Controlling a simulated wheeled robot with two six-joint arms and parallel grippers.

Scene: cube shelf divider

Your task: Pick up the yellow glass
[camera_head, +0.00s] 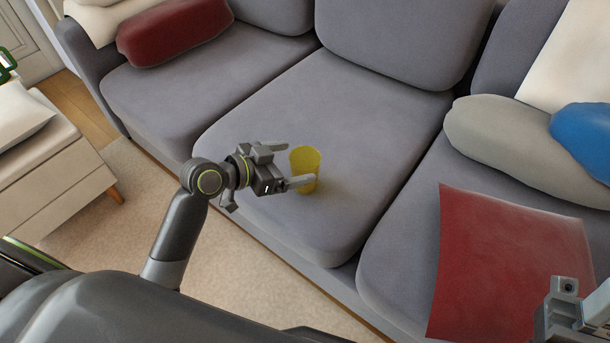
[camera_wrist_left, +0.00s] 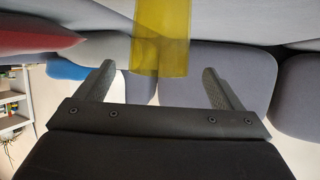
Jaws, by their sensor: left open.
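The yellow glass (camera_head: 305,166) is see-through and stands upright on the grey middle seat cushion of the sofa. My left gripper (camera_head: 299,163) is open around or just in front of it, with one finger toward its far side and one across its near lower part. In the left wrist view the glass (camera_wrist_left: 161,45) appears between the two spread fingers (camera_wrist_left: 159,67), nearer the left one. Contact with either finger cannot be made out. Part of my right gripper (camera_head: 575,312) shows at the bottom right corner; its fingertips are not clear.
The grey sofa seat (camera_head: 330,120) is bare around the glass. A red cushion (camera_head: 510,265) lies on the right seat, with a grey cushion (camera_head: 515,145) and a blue cushion (camera_head: 585,135) behind. Another red cushion (camera_head: 172,30) is far left. A white cabinet (camera_head: 50,165) stands at left.

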